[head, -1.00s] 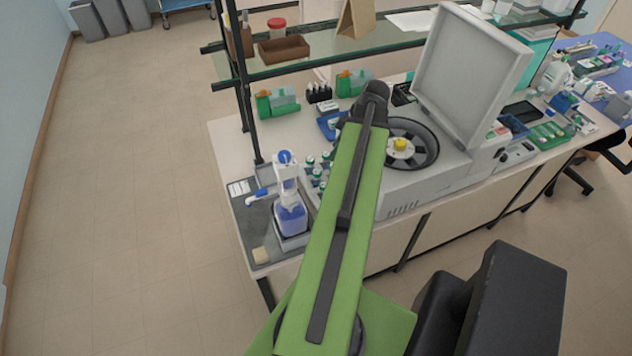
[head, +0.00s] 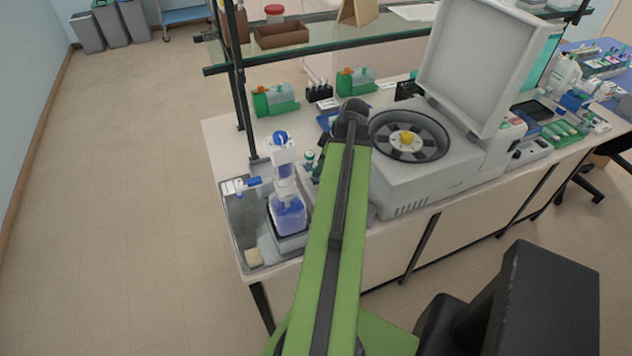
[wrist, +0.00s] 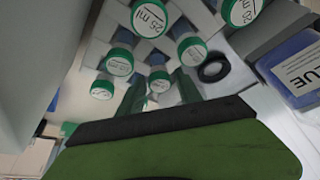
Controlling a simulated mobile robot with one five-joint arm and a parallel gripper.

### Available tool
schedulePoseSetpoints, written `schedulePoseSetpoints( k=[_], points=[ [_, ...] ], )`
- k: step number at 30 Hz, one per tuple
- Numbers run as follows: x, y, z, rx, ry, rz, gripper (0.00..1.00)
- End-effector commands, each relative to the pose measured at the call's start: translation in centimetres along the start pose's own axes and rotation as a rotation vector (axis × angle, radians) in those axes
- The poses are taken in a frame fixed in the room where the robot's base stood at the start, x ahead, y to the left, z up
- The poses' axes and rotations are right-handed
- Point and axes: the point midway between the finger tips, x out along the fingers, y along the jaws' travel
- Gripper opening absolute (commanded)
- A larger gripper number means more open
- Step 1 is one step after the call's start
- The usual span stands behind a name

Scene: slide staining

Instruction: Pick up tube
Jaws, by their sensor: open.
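Several tubes with green-rimmed white caps stand in a pale rack (wrist: 215,20). In the wrist view, some caps read "25 ml", such as the near tube (wrist: 193,51) and another tube (wrist: 120,63). My gripper (wrist: 160,88) is open, its two dark green fingers pointing in among the tubes. A smaller-looking cap (wrist: 159,81) shows between the fingers; I cannot tell whether they touch it. In the head view, a green-capped tube (head: 309,158) shows left of my arm, which hides my gripper and most of the rack.
A blue-liquid bottle (head: 288,212) stands left of my arm on a grey tray (head: 240,215); its label also shows in the wrist view (wrist: 300,75). A centrifuge (head: 410,185) with raised lid stands close on the right. A glass shelf (head: 340,38) spans the bench behind.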

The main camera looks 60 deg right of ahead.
Motion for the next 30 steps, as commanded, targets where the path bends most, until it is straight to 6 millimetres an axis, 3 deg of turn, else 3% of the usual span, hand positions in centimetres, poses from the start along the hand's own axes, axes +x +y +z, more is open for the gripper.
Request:
schedulePoseSetpoints(
  k=[1, 5, 13, 22, 30],
  points=[
    [1.7, 0.1, 0.4, -0.001, 0.000, 0.000, 0.42],
    [3.9, 0.2, 0.4, -0.002, 0.000, -0.001, 0.42],
    [3.8, 0.1, 0.1, 0.000, 0.000, 0.000, 0.42],
    [3.8, 0.2, 0.1, 0.000, 0.000, 0.000, 0.02],
    [3.8, 0.2, 0.1, 0.000, 0.000, 0.000, 0.00]
  ],
)
